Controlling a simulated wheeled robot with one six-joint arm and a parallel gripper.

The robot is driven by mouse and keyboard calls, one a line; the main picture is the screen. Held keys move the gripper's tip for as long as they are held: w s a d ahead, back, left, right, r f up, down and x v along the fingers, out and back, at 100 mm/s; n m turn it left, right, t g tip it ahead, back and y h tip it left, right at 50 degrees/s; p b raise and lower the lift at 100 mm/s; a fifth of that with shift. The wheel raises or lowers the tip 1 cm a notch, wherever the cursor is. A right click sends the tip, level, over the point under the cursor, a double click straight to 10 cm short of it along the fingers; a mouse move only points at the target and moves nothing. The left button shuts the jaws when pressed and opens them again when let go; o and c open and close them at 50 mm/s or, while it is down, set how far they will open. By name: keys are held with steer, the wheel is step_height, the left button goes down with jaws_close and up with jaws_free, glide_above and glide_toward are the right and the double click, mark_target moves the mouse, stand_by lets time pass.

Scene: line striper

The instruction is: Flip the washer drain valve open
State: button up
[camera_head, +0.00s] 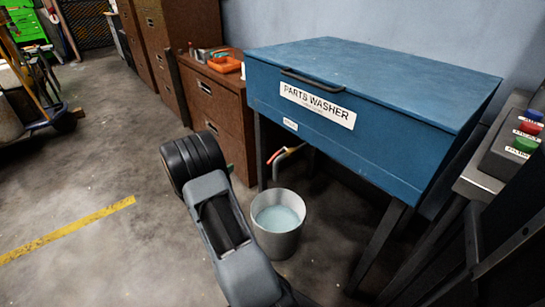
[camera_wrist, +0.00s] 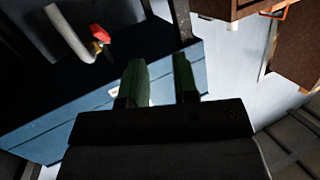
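The blue parts washer (camera_head: 400,130) stands on dark legs at the right in the head view. Its drain valve has a red handle (camera_head: 275,156) beside a pale curved drain pipe (camera_head: 291,152) under the washer's left front. In the wrist view, the red handle (camera_wrist: 100,34) and the pale pipe (camera_wrist: 68,33) are at the upper left. My gripper (camera_wrist: 160,76) is open and empty in the wrist view, apart from the handle, which lies to the left of and above the fingertips. In the head view my arm hides the gripper.
A grey bucket (camera_head: 278,243) with pale liquid stands on the floor under the pipe. Brown drawer cabinets (camera_head: 222,120) stand left of the washer. A control box with coloured buttons (camera_head: 515,135) is at the right.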

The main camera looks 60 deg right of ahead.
mark_target(268, 162)
steer(key=s+d+f+m+g+h, duration=0.1)
steer(key=s+d+f+m+g, duration=0.15)
steer(key=s+g, duration=0.4)
steer(key=shift+m, duration=0.25)
steer(key=b+x, duration=0.3)
steer(key=x, duration=0.9)
steer(key=shift+s+d, duration=0.1)
steer(key=shift+s, duration=0.15)
steer(key=shift+s+d+r, duration=0.1)
steer(key=shift+s+d, duration=0.05)
steer(key=shift+d, duration=0.45)
steer(key=shift+c, duration=0.4)
jaws_close()
